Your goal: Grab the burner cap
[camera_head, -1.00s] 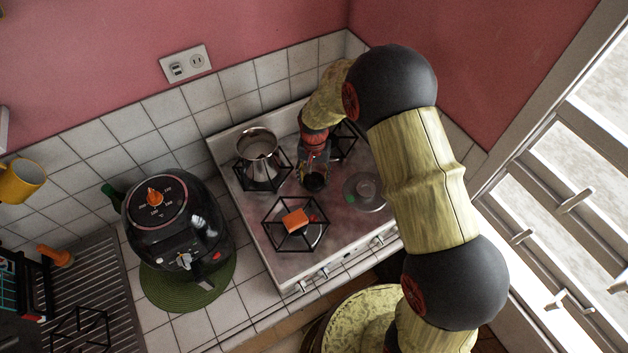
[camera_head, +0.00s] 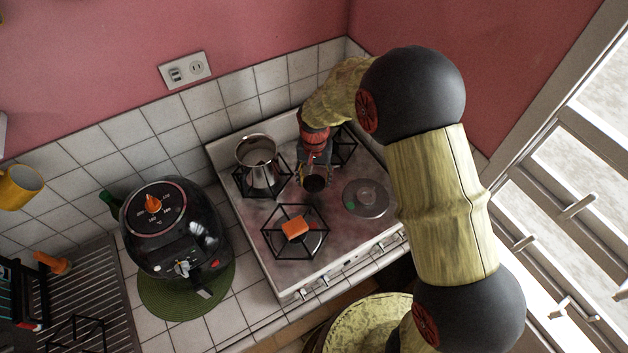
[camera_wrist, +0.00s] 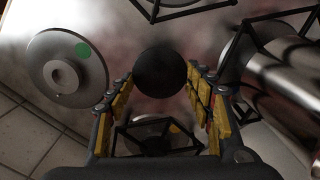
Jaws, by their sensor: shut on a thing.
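The burner cap (camera_wrist: 160,72) is a round black disc in the wrist view, between the tips of my gripper's two yellow-padded fingers. My gripper (camera_wrist: 160,88) is shut on it. In the head view the cap (camera_head: 315,184) shows as a dark disc below my gripper (camera_head: 316,176), over the middle of the stove top. I cannot tell whether it is clear of the surface. A bare metal burner (camera_head: 366,198) with a green spot lies to the right without a grate; it also shows at left in the wrist view (camera_wrist: 66,72).
A metal pot (camera_head: 257,152) stands on the back-left grate, close to my gripper. A black air fryer (camera_head: 175,228) stands left of the stove (camera_head: 262,258). Walls close in behind.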

